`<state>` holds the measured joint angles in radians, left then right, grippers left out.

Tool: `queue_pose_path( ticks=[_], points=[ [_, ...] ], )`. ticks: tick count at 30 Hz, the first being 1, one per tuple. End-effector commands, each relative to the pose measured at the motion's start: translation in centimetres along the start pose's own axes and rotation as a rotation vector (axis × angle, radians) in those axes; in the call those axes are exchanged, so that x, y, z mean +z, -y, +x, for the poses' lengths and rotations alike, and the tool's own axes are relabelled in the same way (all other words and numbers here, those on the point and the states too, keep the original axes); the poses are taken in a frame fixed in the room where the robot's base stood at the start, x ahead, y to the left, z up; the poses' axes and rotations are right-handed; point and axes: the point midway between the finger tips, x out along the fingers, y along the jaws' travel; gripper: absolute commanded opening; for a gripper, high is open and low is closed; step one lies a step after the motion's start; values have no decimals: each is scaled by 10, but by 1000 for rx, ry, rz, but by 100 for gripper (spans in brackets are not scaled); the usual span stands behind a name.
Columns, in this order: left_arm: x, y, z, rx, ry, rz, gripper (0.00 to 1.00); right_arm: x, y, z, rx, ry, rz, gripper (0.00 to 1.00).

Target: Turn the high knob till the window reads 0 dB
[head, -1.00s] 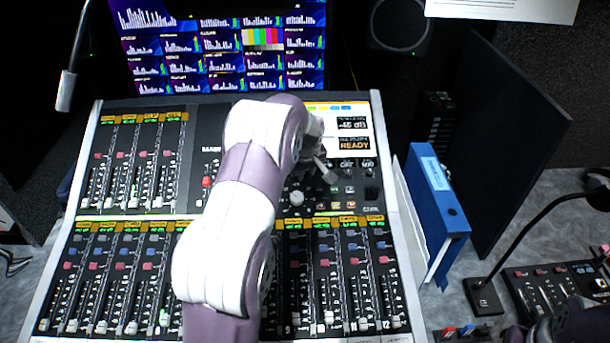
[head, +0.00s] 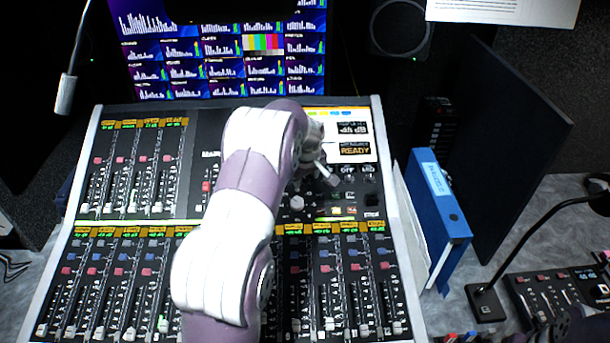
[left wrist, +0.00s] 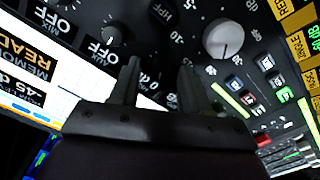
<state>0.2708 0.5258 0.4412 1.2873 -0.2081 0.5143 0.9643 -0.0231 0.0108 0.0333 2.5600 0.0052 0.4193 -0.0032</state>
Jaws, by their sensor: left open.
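The window (head: 353,128) at the console's upper right reads about -45 dB, above an orange READY field. It also shows in the left wrist view (left wrist: 20,88), rotated. My left gripper (head: 326,177) is over the knob area just below the screen. In the left wrist view its two fingers (left wrist: 157,78) are apart, with nothing visible gripped between them. I cannot tell which knob is the high one.
The mixing console (head: 100,225) has several rows of faders. A blue binder (head: 440,215) stands just right of it. Dark knobs (left wrist: 112,35) sit near the left gripper.

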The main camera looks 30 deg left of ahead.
Motion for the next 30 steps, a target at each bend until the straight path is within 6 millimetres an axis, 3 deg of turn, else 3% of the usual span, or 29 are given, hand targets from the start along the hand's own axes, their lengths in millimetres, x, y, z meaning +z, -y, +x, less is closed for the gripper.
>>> queue_pose_path(
  ticks=[5, 12, 18, 30],
  points=[
    [0, -1, -19, 3, -3, -1, 46, 0, 0, 3, 0, 0, 0, 0],
    [0, 0, -84, 4, -4, 0, 46, 1, 0, 9, 0, 0, 0, 0],
    [0, 0, -119, 1, 0, 0, 46, 1, 0, 11, 0, 0, 0, 0],
    [0, 0, -127, 0, 0, 0, 46, 1, 0, 11, 0, 0, 0, 0]
  ],
)
